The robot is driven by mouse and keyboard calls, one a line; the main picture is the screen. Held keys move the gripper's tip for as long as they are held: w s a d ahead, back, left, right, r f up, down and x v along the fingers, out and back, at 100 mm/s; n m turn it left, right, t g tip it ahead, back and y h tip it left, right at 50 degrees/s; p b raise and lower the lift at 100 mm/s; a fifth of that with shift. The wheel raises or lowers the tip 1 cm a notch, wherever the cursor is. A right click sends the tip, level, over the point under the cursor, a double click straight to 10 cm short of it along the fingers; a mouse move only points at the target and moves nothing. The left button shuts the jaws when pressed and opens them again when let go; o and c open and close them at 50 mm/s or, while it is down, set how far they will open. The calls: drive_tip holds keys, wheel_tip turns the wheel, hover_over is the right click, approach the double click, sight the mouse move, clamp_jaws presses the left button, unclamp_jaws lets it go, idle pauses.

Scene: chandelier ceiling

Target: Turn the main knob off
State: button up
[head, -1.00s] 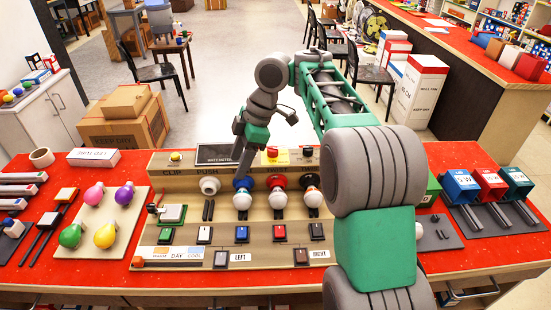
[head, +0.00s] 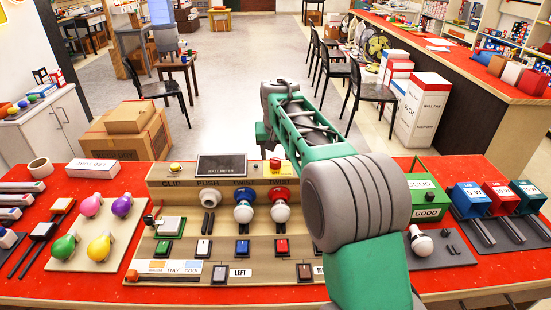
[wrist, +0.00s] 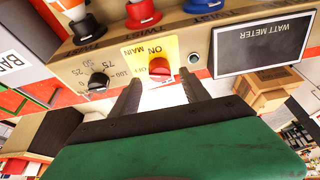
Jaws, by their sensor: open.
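The main knob (wrist: 159,67) is red and sits on a yellow plate (wrist: 151,50) marked MAIN, ON and OFF in the wrist view, where the lettering is upside down. In the head view the red knob (head: 275,164) is at the back edge of the tan panel. My gripper (wrist: 161,84) is open, with one dark finger on each side of the knob's line. Its fingertips are close to the panel; I cannot tell whether they touch it. Nothing is held. In the head view my arm hides the gripper's fingers.
A watt meter screen (head: 221,167) is left of the knob in the head view. Bulbs in twist sockets (head: 243,205) stand in front. A green box (head: 427,202) is at right.

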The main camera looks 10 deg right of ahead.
sight(276, 160)
drive_tip(key=shift+x, duration=1.55)
drive_tip(key=shift+c, duration=0.3)
clamp_jaws()
